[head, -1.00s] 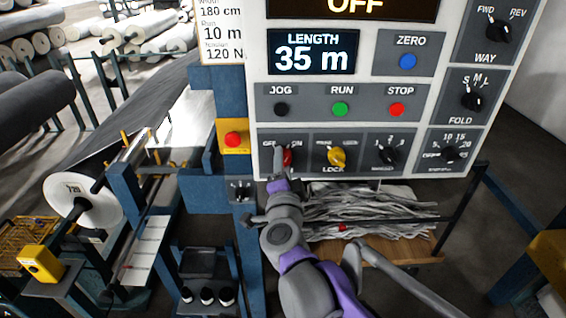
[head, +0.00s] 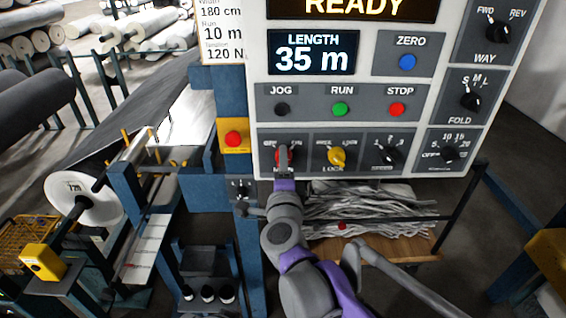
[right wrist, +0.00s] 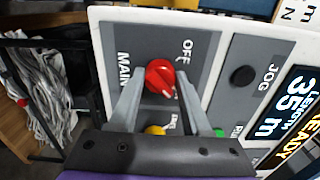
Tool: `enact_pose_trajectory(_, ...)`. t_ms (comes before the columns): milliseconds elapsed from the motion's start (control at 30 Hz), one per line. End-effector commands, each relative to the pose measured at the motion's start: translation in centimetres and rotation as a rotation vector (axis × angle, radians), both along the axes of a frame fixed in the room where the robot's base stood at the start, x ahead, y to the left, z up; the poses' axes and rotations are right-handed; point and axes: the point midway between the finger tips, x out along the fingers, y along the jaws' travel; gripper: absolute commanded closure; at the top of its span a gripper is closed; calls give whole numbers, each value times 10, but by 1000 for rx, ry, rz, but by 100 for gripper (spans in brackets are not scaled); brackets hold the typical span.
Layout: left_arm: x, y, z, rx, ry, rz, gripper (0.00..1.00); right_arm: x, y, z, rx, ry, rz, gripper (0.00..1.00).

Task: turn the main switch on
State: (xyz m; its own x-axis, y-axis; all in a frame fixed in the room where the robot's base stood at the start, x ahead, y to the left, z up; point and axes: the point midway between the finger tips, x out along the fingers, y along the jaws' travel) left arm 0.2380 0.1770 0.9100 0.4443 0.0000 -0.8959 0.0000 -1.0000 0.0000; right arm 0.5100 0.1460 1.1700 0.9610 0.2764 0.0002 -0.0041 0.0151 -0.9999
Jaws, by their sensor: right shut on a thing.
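The red main switch knob (head: 281,157) is on the lower left plate of the control panel (head: 470,135), with OFF and ON marks above it. My right gripper (head: 284,168) reaches up to it from below and covers part of the knob and its label. In the right wrist view the red knob (right wrist: 160,77) sits between the two fingers of my right gripper (right wrist: 160,88), which is shut on it. The big display (head: 352,8) at the top reads READY. My left gripper is not in view.
The yellow LOCK knob (head: 337,156) is just right of my gripper. A red button on a yellow box (head: 233,139) is close on the left. Jog, green run and red stop (head: 397,109) buttons are above. A bin of grey scraps (head: 370,208) is below the panel.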

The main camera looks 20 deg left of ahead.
Motion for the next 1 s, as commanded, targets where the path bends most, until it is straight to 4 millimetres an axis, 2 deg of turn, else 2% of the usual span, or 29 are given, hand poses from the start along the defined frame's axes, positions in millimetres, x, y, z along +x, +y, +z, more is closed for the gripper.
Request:
enact_pose_trajectory(167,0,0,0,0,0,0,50,0,0,0,2,1,0,100)
enact_pose_trajectory(200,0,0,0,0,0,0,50,0,0,0,1,0,0,48)
enact_pose_trajectory(333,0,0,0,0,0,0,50,0,0,0,1,0,0,25)
enact_pose_trajectory(367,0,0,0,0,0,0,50,0,0,0,1,0,0,22)
enact_pose_trajectory(733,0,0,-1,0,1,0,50,-6,-1,0,0,0,1,22)
enact_pose_trajectory(867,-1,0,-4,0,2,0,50,-25,-7,-1,0,0,2,22)
enact_pose_trajectory(1000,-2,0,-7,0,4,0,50,-53,-14,-1,1,0,3,22)
